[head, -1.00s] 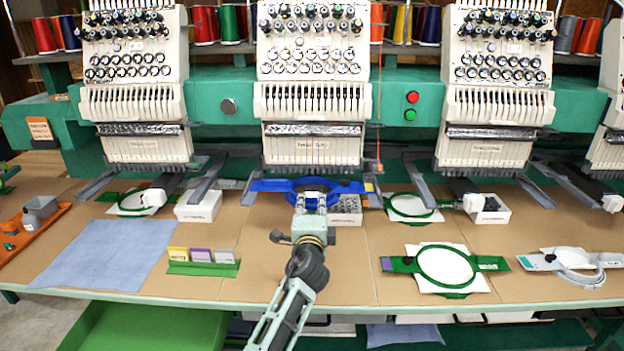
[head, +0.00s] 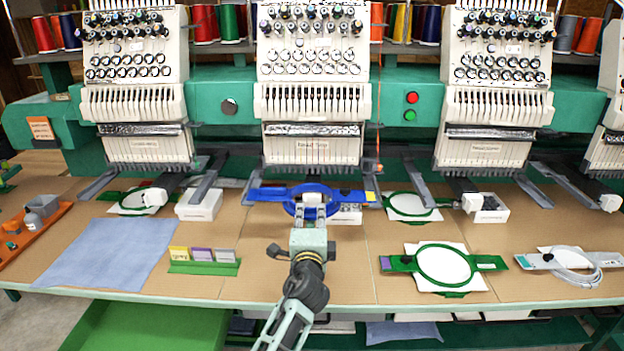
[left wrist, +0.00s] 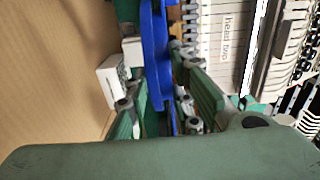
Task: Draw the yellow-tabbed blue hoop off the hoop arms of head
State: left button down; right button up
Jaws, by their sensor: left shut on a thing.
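The blue hoop (head: 296,207) with a yellow tab (head: 370,196) at its right end lies in front of the middle machine head (head: 312,100). Its side bars reach close to the tips of that head's two grey hoop arms (head: 254,180); I cannot tell whether they still touch. My left gripper (head: 312,212) is shut on the near edge of the hoop. In the left wrist view the blue hoop (left wrist: 153,40) stands edge-on between the fingers (left wrist: 155,80). My right gripper is not in view.
A white box (head: 347,214) sits just behind and right of the gripper. Green hoops lie on both sides, one (head: 445,265) at the front right. A blue cloth (head: 110,255) and a green card holder (head: 203,266) are at left. The table front before the gripper is mostly clear.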

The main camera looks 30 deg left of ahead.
pick_arm(q)
jog(key=shift+v, duration=1.35)
jog(key=c, duration=1.5)
grip_release()
jog(key=shift+o, duration=0.2)
